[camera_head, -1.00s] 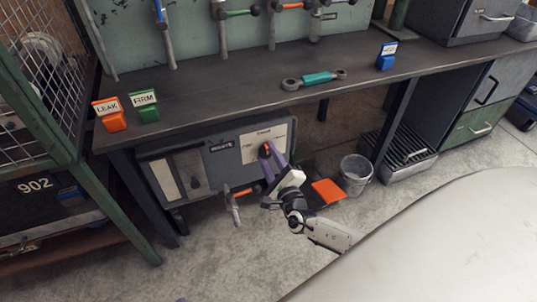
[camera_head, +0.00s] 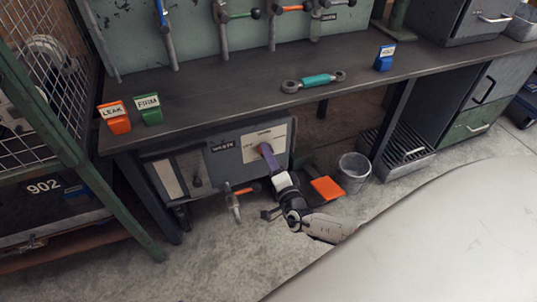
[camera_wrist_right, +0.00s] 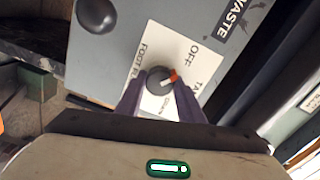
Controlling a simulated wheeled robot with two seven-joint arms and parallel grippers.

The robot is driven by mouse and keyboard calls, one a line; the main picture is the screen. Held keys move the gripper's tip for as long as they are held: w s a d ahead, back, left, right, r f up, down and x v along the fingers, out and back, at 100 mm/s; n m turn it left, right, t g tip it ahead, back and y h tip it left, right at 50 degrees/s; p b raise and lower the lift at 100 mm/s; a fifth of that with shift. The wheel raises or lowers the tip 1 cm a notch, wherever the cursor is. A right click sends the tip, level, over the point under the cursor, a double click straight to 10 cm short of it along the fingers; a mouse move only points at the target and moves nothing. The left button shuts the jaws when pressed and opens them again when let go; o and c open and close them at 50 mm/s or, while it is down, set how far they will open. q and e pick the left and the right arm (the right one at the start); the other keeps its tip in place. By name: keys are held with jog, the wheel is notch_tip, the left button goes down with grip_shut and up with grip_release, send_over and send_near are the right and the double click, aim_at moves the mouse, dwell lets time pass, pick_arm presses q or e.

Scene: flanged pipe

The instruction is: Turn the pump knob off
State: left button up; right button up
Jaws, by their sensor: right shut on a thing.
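The pump knob (camera_wrist_right: 158,76) is dark grey with an orange tip and a white mark. It sits on a white label plate (camera_wrist_right: 189,57) lettered "OFF", "FOOT…" and "TA…". In the right wrist view the orange tip points right, near "OFF" and "TA…"; its exact setting is unclear. My right gripper (camera_wrist_right: 158,92) is shut on the knob, one purple finger on each side. In the head view my right gripper (camera_head: 266,150) reaches the grey pump box (camera_head: 222,158) under the bench and hides most of the knob. My left gripper is not in view.
An orange-handled valve (camera_head: 243,190) stands out in front of the box. A workbench (camera_head: 225,105) overhangs it. A bucket (camera_head: 355,168) and an orange pad (camera_head: 327,188) are on the floor at right. A green rack (camera_head: 95,180) stands at left.

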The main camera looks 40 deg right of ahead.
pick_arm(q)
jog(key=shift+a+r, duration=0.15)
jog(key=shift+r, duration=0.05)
pick_arm(e)
jog(key=shift+s+f+n, duration=0.1)
jog(key=shift+n, duration=0.7)
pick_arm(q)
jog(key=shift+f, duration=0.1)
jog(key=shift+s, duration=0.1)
pick_arm(e)
jog(key=o, duration=1.1)
jog(key=shift+c, duration=0.2)
pick_arm(q)
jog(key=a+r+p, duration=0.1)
jog(key=p, duration=0.1)
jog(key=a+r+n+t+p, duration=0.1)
jog(key=p, duration=0.1)
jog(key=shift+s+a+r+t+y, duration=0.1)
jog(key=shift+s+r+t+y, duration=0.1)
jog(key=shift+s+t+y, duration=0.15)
pick_arm(e)
jog(key=v, duration=1)
jog(key=shift+s, duration=0.15)
